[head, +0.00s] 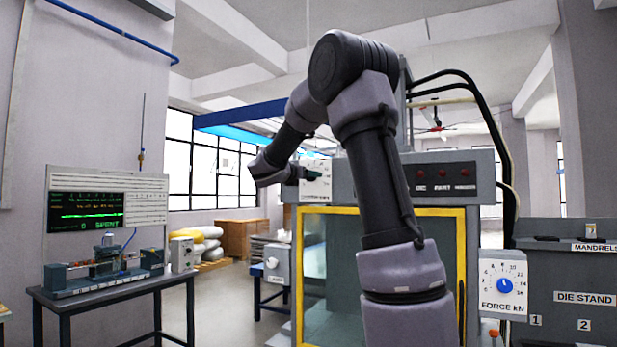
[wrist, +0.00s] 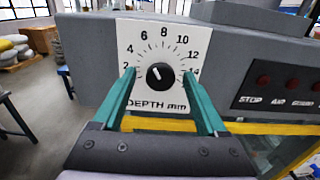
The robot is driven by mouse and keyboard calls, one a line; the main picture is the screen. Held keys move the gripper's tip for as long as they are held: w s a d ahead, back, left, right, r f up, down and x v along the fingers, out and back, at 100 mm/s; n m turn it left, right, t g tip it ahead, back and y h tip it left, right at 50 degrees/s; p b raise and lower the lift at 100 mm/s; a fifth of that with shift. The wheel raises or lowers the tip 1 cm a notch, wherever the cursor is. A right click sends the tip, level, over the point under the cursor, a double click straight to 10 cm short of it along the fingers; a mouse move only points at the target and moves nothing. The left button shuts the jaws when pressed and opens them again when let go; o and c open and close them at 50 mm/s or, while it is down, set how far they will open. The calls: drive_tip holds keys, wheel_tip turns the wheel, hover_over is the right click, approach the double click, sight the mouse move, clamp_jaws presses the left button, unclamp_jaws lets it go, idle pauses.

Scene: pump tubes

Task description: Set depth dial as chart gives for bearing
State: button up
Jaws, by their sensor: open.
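The depth dial (wrist: 160,76) is a black round knob on a white plate marked "DEPTH mm", with numbers from 2 to 14. Its white pointer mark slants up and left, roughly toward the 6 side. My gripper (wrist: 161,72) is open, its two green fingers reaching over the plate on the left and right of the knob, apart from it. In the head view my gripper (head: 312,174) is at the left front of the press, and the dial plate (head: 313,190) is partly hidden by it. No chart for bearing is readable here.
A force dial (head: 505,286) with a blue knob sits at the right. Red buttons (head: 443,172) line the press panel. A dark screen (head: 86,212) reading "SPENT" stands on a bench at left. A die stand (head: 585,298) is far right.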

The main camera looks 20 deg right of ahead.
drive_tip(key=shift+w+d, duration=0.25)
drive_tip(key=shift+d, duration=0.2)
drive_tip(key=shift+c, duration=0.3)
clamp_jaws()
drive_tip(key=m, duration=2.3)
drive_tip(key=shift+s+f+m, duration=0.1)
drive_tip(key=shift+f+m, duration=0.2)
drive_tip(key=shift+f, duration=0.1)
